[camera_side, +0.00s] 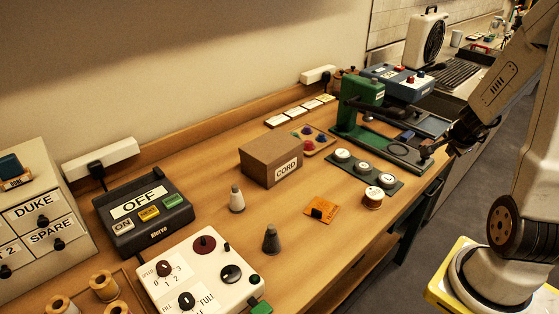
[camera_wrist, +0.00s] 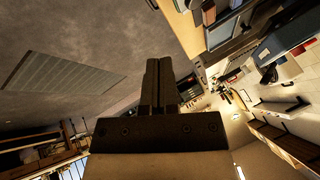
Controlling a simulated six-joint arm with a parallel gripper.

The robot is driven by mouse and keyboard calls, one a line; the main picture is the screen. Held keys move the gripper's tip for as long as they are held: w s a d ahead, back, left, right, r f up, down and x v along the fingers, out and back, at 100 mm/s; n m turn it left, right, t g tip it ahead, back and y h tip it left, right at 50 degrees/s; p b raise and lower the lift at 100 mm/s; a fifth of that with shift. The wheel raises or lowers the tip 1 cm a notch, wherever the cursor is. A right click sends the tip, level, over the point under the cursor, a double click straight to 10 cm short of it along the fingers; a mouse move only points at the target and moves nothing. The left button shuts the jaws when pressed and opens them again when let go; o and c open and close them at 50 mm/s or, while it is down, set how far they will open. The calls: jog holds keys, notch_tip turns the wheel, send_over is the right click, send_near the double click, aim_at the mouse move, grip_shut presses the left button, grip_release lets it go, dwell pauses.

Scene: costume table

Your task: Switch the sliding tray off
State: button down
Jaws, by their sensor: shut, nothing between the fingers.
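I cannot tell for certain which thing is the sliding tray. A green press-like machine (camera_side: 362,92) stands at the right of the table in the side view. A dark flat plate with an oval outline (camera_side: 405,153) lies in front of it. My gripper (camera_side: 430,150) is at that plate's right end, near the table's front edge; contact is unclear. Its fingers (camera_wrist: 160,82) are together and empty in the wrist view. A dark box with a large OFF label (camera_side: 141,203) stands at the left, with white, yellow and green keys, far from my gripper.
A white panel with knobs (camera_side: 200,272), a CORD box (camera_side: 271,158), two cones, a spool (camera_side: 373,198), an orange card (camera_side: 319,209) and a green strip with white buttons (camera_side: 366,173) stand on the table. A blue box (camera_side: 398,82) and keyboard stand beyond. The front middle has bare wood.

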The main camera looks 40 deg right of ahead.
aim_at(416, 157)
jog(key=shift+w+d+f, duration=0.95)
jog(key=shift+d+f, duration=0.15)
jog(key=shift+f, duration=0.35)
jog(key=shift+w+d+f, duration=0.95)
jog(key=shift+d+f, duration=0.2)
jog(key=shift+f, duration=0.25)
jog(key=shift+w+d+f, duration=0.95)
jog(key=shift+d+f, duration=0.15)
jog(key=shift+f, duration=0.35)
jog(key=shift+w, duration=0.1)
jog(key=shift+w, duration=2.25)
jog(key=shift+s, duration=0.15)
